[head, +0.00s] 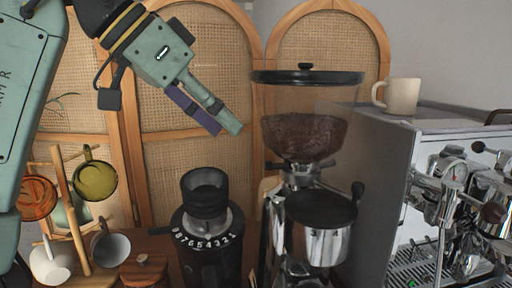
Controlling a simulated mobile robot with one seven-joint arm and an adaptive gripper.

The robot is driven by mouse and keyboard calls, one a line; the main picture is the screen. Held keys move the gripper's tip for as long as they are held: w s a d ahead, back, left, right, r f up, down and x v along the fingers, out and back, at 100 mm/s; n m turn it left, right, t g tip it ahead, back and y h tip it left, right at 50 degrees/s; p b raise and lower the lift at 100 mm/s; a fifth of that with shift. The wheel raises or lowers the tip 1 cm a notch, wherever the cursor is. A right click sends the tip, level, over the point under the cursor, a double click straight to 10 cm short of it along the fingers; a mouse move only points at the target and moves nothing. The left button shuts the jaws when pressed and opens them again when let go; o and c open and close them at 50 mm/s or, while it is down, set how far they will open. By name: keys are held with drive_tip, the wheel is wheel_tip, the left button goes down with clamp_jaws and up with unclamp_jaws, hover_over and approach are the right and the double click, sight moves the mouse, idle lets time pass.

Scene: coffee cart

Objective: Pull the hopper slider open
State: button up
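The grinder's clear hopper (310,100) has a black lid and holds coffee beans. A thin dark piece (273,166) sticks out at the left of the hopper's neck. It looks like the slider, but it is too small to tell how far it is pulled out. My gripper (228,130) comes in from the upper left, pointing down to the right. Its fingertips are left of the hopper, above the level of the slider, and appear apart from both. The fingers are seen from the side and look close together, so their opening is unclear. I see nothing held.
A black grinder with a numbered dial (207,225) stands below my gripper. A mug tree (68,210) with several cups is at the left. The espresso machine (450,130) is at the right, with a beige mug (402,96) on top. Rattan panels (210,50) stand behind.

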sight(277, 164)
drive_tip(key=p+x, duration=0.1)
drive_tip(key=x, duration=0.8)
drive_tip(key=shift+d+f, duration=0.25)
drive_tip(key=shift+w, duration=0.1)
drive_tip(key=shift+c, duration=0.6)
drive_tip(key=c, duration=0.5)
clamp_jaws()
drive_tip(key=shift+r, duration=0.1)
